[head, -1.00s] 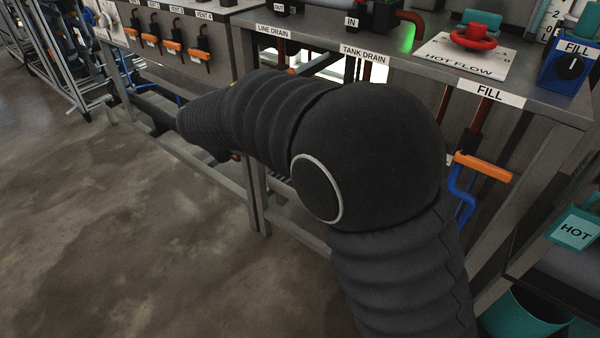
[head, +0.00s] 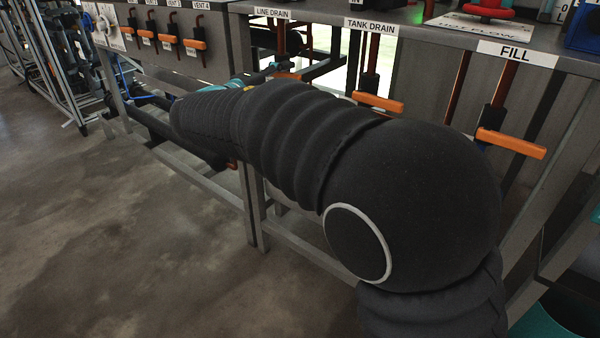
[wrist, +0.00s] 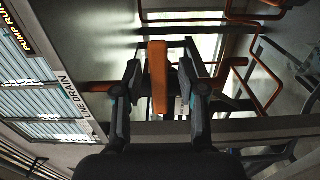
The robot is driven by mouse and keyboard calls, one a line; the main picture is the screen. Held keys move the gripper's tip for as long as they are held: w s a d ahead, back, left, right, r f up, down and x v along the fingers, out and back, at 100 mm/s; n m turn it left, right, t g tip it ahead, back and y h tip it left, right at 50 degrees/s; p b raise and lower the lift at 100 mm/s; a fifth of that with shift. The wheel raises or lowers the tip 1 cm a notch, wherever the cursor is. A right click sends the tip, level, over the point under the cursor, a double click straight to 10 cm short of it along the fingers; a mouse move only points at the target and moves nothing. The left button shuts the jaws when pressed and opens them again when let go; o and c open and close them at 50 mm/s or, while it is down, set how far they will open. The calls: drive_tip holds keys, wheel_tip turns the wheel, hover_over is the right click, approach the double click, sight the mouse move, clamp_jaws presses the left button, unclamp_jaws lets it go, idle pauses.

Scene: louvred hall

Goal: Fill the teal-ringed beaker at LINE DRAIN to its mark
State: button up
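The LINE DRAIN label (head: 272,12) is on the bench edge, with an orange handle (head: 287,75) below it, partly behind my arm. In the wrist view the LINE DRAIN label (wrist: 76,106) is at left. An orange handle (wrist: 158,78) stands between the fingers of my gripper (wrist: 160,72). The fingers are open, one on each side of the handle, with gaps visible. In the head view my arm hides most of the gripper; a teal part (head: 236,84) shows beyond the arm, and I cannot tell what it belongs to. I cannot make out the beaker or its mark.
The TANK DRAIN handle (head: 378,103) and the FILL handle (head: 511,143) are further right along the bench. Several vent handles (head: 194,45) are at the left. A teal bin (head: 548,325) stands at lower right. The floor (head: 110,240) at left is clear.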

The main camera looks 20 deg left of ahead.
drive_tip(key=shift+d, duration=0.1)
drive_tip(key=v, duration=0.7)
idle(0.5)
drive_tip(key=v, duration=1.2)
drive_tip(key=shift+c, duration=0.2)
